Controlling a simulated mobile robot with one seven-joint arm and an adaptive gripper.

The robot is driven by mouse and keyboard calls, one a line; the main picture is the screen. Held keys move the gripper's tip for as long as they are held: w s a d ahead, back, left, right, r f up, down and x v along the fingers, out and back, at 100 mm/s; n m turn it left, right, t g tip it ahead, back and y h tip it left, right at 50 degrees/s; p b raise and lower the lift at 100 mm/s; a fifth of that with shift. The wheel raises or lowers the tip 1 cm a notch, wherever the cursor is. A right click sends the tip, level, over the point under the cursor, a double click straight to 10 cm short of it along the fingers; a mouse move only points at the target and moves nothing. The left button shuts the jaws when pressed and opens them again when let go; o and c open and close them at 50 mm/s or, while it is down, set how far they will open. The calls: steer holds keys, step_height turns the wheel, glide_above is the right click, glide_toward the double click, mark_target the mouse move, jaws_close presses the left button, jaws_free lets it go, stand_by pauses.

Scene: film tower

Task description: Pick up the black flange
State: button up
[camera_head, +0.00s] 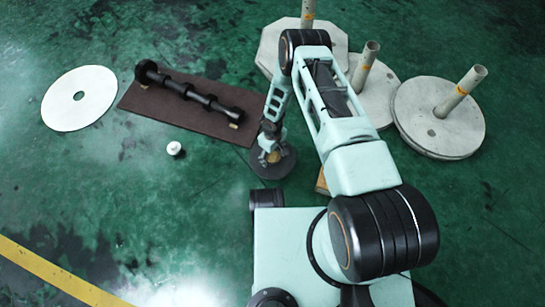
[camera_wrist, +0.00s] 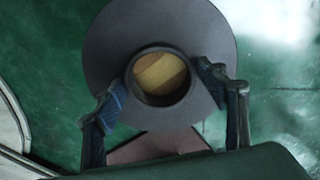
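The black flange (camera_wrist: 160,22) is a dark round disc with a raised ring-shaped hub at its centre. It fills the upper middle of the wrist view, and something wood-coloured shows inside the hub. In the head view the flange (camera_head: 284,168) is below the end of my arm, just left of the picture's middle. My gripper (camera_wrist: 161,80) has one finger on each side of the hub, with the blue-grey pads close against its rim. I cannot tell whether both pads press on it. In the head view my gripper (camera_head: 271,146) is right at the hub and partly hides it.
A brown mat (camera_head: 140,98) holding a dark stepped shaft (camera_head: 190,91) lies left of the flange. A white disc (camera_head: 78,112) and a small white knob (camera_head: 174,148) are on the floor. Several pale round bases with posts stand to the right, including one base (camera_head: 425,125).

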steer(key=c, duration=0.9)
steer(key=shift+r, duration=0.15)
